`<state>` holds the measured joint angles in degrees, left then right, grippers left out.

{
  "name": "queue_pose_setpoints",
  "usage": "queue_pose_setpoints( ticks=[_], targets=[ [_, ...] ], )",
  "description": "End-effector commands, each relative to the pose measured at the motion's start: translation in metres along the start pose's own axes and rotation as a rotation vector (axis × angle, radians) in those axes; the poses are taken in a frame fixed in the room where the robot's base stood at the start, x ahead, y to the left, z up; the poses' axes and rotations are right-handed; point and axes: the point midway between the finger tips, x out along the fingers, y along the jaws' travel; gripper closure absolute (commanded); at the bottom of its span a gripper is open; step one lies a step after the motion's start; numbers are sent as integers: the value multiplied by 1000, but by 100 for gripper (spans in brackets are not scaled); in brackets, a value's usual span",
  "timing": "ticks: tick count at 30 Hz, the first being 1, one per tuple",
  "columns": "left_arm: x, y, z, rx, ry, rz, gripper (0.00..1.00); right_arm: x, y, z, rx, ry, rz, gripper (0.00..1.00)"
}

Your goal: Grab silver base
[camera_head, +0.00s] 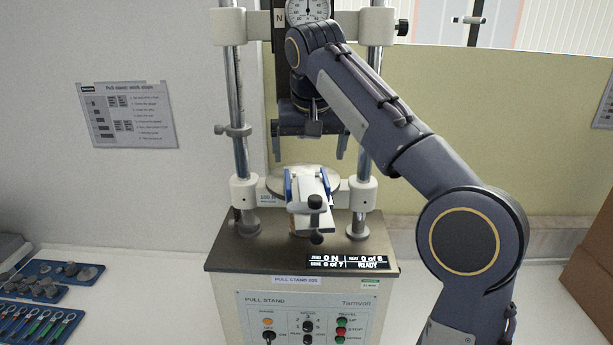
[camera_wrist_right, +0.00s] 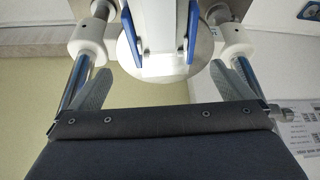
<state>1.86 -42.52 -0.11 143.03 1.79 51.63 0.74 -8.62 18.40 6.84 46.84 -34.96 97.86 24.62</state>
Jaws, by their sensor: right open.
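A round silver plate (camera_head: 273,184) sits low between the two columns of the pull stand, with a pale clamp fixture (camera_head: 308,186) with blue side plates on it. I cannot tell whether this plate is the silver base. The plate (camera_wrist_right: 127,58) and fixture (camera_wrist_right: 162,30) also show at the top of the right wrist view. My right gripper (camera_head: 308,152) points down above the fixture, between the columns, open and empty. Its two grey fingers (camera_wrist_right: 160,78) show wide apart in the wrist view, short of the plate. My left gripper is out of view.
The two upright columns (camera_head: 239,110) stand close on either side of my right gripper. A dial gauge (camera_head: 308,10) is above. Blue trays (camera_head: 25,268) with grey pieces and ringed tools lie at left. A brown box (camera_head: 592,250) stands at far right.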

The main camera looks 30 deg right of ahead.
Motion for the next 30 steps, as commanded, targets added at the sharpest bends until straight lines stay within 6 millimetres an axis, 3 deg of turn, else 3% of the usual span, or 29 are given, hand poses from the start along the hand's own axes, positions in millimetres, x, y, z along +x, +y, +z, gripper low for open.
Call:
queue_pose_setpoints(
  ticks=[15, 24, 30],
  targets=[
    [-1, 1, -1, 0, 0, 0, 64, 66, -4, 8, 0, -2, 1, 0],
    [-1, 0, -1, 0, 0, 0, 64, 72, -4, 8, 0, 0, -1, 0],
    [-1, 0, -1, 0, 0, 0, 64, 72, -4, 8, 0, 0, -1, 25]
  ],
)
